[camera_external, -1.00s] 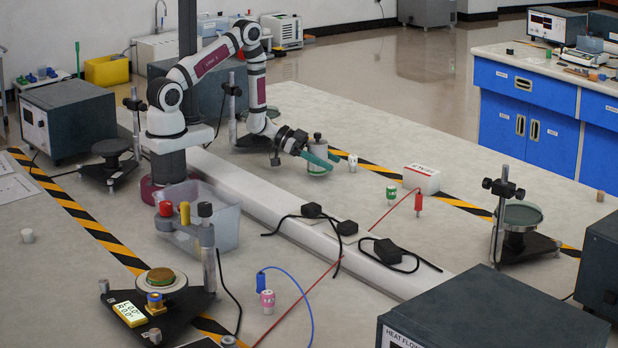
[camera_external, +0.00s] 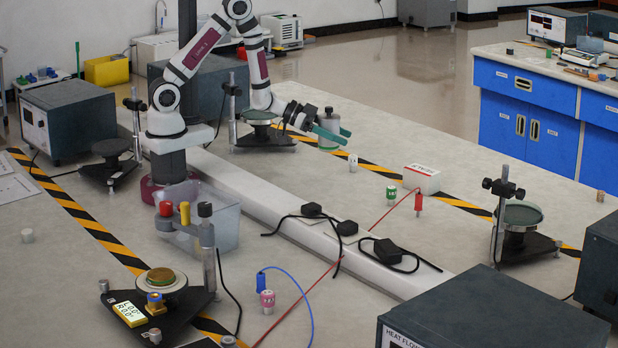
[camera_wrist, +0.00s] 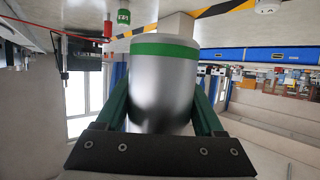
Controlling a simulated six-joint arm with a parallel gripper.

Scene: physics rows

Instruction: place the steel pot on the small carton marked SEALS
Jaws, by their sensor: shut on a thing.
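The steel pot (camera_external: 329,142), a silver cylinder with a green band and a knobbed top, is held in the green fingers of my gripper (camera_external: 328,133), upright and above the table. In the wrist view the pot (camera_wrist: 160,90) fills the middle between both fingers (camera_wrist: 162,110). The small white carton (camera_external: 422,180) with red marking lies on the table to the right and nearer the camera, apart from the pot. Its lettering is too small to read. A pale block partly hidden behind the pot in the wrist view may be this carton.
A small white weight (camera_external: 353,161), a green-and-white one (camera_external: 390,196) and a red plug (camera_external: 418,202) with its lead stand around the carton's left and front. A stand with a round plate (camera_external: 519,215) is farther right. Black stand (camera_external: 262,140) is behind my gripper.

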